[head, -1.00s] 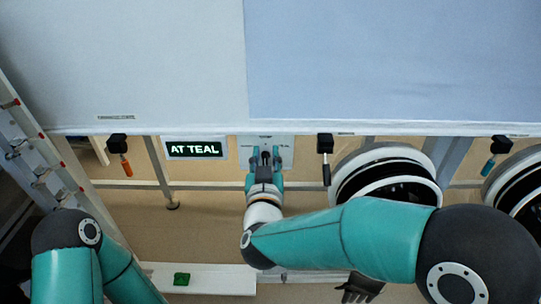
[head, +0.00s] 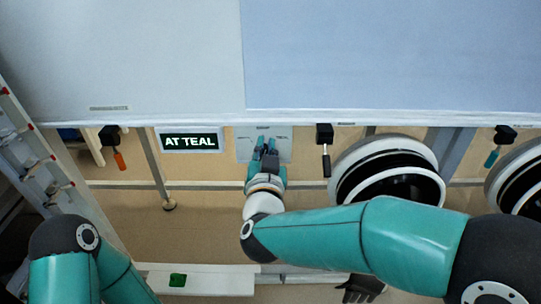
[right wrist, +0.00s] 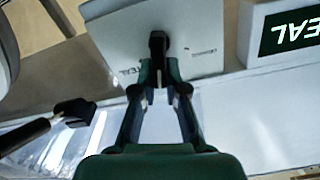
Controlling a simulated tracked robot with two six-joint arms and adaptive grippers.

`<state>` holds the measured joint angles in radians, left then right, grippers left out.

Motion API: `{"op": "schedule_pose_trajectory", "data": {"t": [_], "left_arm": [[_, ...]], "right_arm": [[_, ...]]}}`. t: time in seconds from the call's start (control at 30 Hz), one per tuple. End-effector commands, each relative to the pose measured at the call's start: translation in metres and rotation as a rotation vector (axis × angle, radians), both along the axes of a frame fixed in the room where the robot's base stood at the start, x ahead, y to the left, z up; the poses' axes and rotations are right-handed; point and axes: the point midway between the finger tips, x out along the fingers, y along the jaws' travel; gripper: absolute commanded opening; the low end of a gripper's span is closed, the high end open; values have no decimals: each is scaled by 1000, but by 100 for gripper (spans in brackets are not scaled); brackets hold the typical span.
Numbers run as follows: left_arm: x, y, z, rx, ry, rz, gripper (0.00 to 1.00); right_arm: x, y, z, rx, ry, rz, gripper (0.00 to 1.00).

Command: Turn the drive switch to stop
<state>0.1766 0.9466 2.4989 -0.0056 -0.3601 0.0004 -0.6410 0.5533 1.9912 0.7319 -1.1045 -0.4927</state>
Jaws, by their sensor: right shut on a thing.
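The drive switch is a black knob (right wrist: 158,44) on a pale panel plate (right wrist: 195,30). In the head view the plate (head: 284,148) sits below the cabinet edge, right of the lit sign, and the knob is hidden by my gripper. My right gripper (right wrist: 160,72) is shut on the knob, a finger on each side. It also shows in the head view (head: 268,148) in front of the plate. A label reading "TEAL" is beside the knob in the wrist view; the other label is too small to read. My left gripper is out of view.
A lit sign (head: 190,141) reads "AT TEAL". Levers with orange (head: 119,160), black (head: 326,165) and teal (head: 491,158) handles hang below the cabinet edge. A round glove port (head: 395,165) stands right of the plate. A ladder (head: 35,160) is at the left. A green object (head: 178,280) lies on a white ledge.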

Motion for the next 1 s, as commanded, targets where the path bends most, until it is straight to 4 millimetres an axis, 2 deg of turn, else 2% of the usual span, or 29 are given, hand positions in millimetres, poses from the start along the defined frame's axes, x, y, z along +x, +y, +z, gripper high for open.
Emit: {"op": "schedule_pose_trajectory", "data": {"t": [0.03, 0.33, 0.53, 0.97, 1.0], "left_arm": [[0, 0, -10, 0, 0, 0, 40], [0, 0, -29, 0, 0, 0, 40], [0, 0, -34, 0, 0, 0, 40], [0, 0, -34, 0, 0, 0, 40], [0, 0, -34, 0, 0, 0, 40]], "right_arm": [[0, -1, -7, 35, 4, -1, 0], [0, -5, -8, 212, 8, 1, 0], [0, -6, -8, 269, 10, 0, 0], [0, -6, -8, 280, 12, 0, 0], [0, -6, -8, 280, 13, 1, 16]]}}
